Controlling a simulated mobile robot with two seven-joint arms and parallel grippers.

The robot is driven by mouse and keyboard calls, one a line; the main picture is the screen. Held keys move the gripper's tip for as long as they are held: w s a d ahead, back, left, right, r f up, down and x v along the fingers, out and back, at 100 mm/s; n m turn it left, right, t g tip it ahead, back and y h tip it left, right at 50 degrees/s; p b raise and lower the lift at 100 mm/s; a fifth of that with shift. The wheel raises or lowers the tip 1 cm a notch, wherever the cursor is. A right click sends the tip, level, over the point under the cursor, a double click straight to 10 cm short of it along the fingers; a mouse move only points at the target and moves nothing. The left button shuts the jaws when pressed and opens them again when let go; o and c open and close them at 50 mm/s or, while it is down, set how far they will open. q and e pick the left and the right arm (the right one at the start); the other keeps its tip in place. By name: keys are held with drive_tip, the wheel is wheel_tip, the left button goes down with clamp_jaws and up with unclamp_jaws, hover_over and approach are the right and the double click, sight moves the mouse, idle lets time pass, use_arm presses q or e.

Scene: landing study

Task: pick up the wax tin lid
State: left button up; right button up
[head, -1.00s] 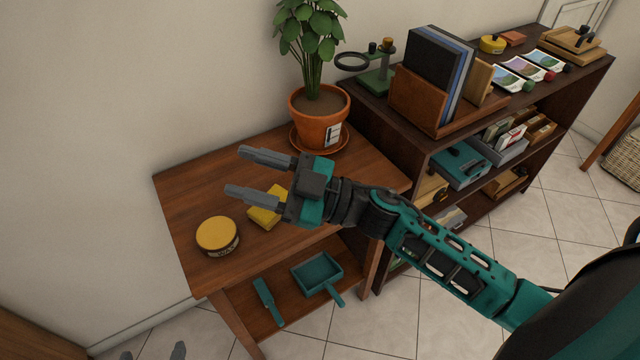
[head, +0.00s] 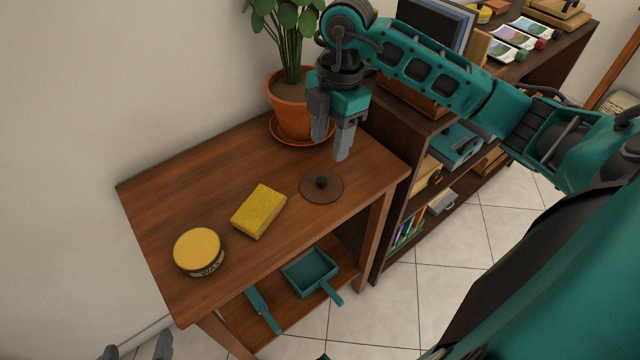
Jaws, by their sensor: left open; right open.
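The round wax tin (head: 203,262) stands at the left of the small wooden table, with a yellow top (head: 197,247) and a "WAX" label on its side. A flat brown disc with a dark knob (head: 321,186) lies near the table's right end; I cannot tell whether this or the yellow top is the wax tin lid. My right gripper (head: 331,148) is open and empty, pointing down above and slightly behind the knobbed disc, apart from it. My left gripper (head: 136,350) is open at the bottom left edge, mostly out of frame, away from the table top.
A yellow sponge (head: 259,211) lies between tin and disc on the table (head: 170,190). A potted plant (head: 292,107) stands at the back right. A dustpan (head: 310,271) and a brush (head: 262,310) lie on the lower shelf. A dark bookshelf (head: 392,190) adjoins the right.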

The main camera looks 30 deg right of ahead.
hover_over(322, 179)
drive_tip(key=f, duration=0.4)
drive_tip(key=shift+s+d+f+b, duration=0.25)
drive_tip(key=shift+s+d+b, duration=0.05)
drive_tip(key=shift+d, duration=0.05)
drive_tip(key=f, duration=0.1)
drive_tip(key=f+b, duration=0.1)
drive_tip(key=f, duration=0.3)
drive_tip(key=shift+w+a, duration=0.3)
drive_tip(key=shift+w, duration=0.05)
clamp_jaws()
